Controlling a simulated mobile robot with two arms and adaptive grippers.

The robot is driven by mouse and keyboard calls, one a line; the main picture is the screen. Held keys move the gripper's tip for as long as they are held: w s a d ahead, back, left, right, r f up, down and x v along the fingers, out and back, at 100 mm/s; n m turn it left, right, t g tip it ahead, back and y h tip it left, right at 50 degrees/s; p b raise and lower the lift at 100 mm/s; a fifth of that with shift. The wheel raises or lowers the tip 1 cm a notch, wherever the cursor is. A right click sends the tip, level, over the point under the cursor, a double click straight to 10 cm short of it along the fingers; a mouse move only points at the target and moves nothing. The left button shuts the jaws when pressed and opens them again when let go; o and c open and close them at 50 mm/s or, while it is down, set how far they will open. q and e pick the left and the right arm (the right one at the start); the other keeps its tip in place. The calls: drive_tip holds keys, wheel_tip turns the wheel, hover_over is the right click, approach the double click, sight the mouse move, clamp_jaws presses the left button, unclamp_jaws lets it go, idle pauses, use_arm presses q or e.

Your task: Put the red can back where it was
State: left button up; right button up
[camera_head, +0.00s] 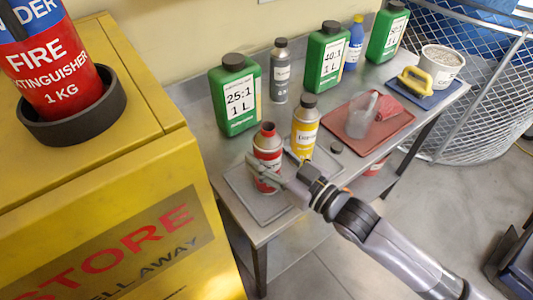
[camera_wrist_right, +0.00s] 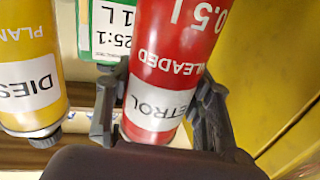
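The red can (camera_head: 267,150) is upright at the near end of the metal table, over a grey tray (camera_head: 270,210). I cannot tell whether its base touches the tray. My right gripper (camera_head: 268,174) reaches it from the lower right, one finger crossing in front. In the right wrist view the red can (camera_wrist_right: 172,65) is between the two fingers of my right gripper (camera_wrist_right: 163,95), which look closed against its sides. The can's end nearest the palm is partly hidden. My left gripper is not in view.
A yellow can (camera_head: 304,130) stands close beside the red can. Behind are a green jug (camera_head: 235,100), a grey bottle (camera_head: 280,75) and another green jug (camera_head: 325,58). A red tray (camera_head: 390,125) holds a clear jug. A yellow cabinet (camera_head: 100,150) borders the left.

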drive_tip(key=o, duration=0.4)
drive_tip(key=shift+o, duration=0.2)
drive_tip(key=shift+r, duration=0.3)
drive_tip(key=b+v, duration=0.2)
drive_tip(key=v, duration=1)
drive_tip(key=shift+f, duration=0.1)
